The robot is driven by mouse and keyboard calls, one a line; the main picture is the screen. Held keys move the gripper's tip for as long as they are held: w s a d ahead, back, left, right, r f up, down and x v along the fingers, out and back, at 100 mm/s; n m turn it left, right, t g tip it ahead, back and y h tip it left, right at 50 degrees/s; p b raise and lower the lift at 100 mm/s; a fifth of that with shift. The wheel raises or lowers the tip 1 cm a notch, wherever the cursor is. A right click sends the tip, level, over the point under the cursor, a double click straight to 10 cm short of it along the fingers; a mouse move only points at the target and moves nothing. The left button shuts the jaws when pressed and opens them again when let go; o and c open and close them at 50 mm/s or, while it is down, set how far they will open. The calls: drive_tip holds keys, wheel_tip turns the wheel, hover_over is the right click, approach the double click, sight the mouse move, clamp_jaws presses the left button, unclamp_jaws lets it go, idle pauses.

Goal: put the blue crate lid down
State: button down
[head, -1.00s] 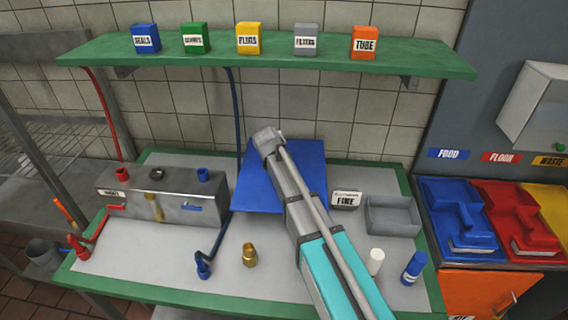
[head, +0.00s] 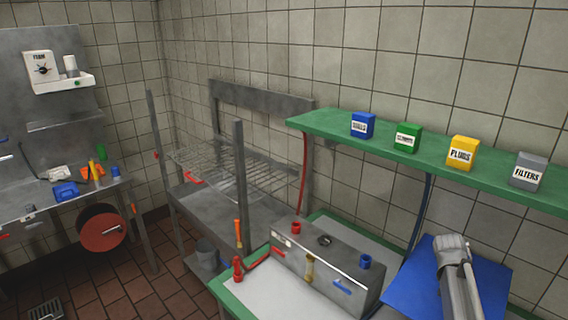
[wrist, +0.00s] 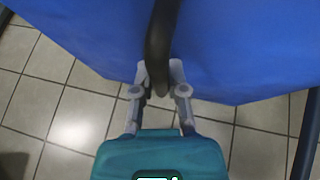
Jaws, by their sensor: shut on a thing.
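The blue crate lid (head: 412,282) is a flat blue panel in the lower right of the head view, behind my arm and in front of the tiled wall. In the wrist view the lid (wrist: 240,50) fills the upper part. A dark handle (wrist: 160,45) stands out from its face. My gripper (wrist: 158,88) is shut on this handle, with one grey finger on each side. My arm covers part of the lid in the head view, and the gripper's fingers are hidden there.
A grey metal box (head: 325,268) with red and blue caps stands on the green-edged bench, left of the lid. A green shelf (head: 400,150) with labelled boxes runs above. A wire rack (head: 235,165) and another workbench (head: 60,205) stand to the left, with open tiled floor between.

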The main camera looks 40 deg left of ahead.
wheel_tip(320, 180, up, 6)
drive_tip(key=p, duration=0.5)
drive_tip(key=shift+s, duration=0.15)
